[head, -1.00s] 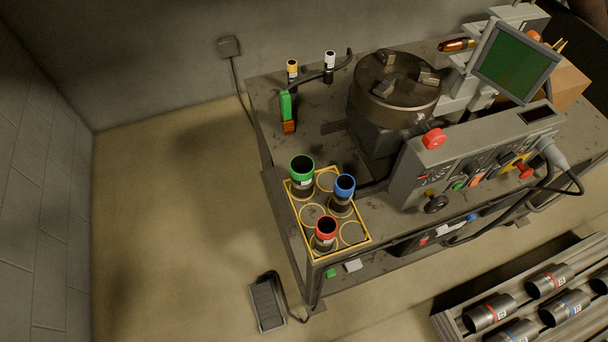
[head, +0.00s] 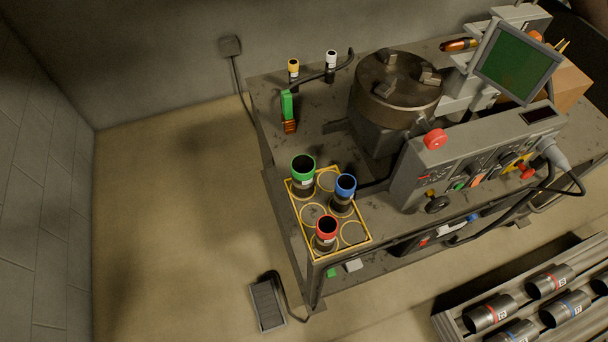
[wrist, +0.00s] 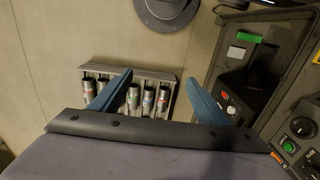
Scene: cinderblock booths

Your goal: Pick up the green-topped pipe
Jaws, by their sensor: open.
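The green-topped pipe (head: 303,176) stands upright at the back left of a yellow-outlined holder (head: 334,254) on the machine table. A blue-topped pipe (head: 343,192) and a red-topped pipe (head: 326,232) stand in the same holder. My gripper is out of the head view. In the wrist view my gripper (wrist: 159,98) is open, its two blue fingers apart with nothing held between them. Beyond them, well below, lies a rack (wrist: 166,76) of several dark pipes. The green-topped pipe in the holder cannot be made out in the wrist view.
A round chuck (head: 396,83) and a control panel (head: 470,160) with a red button stand right of the holder. A pipe rack (head: 450,325) sits at lower right. A foot pedal (head: 268,305) lies on the floor. The floor at left is clear.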

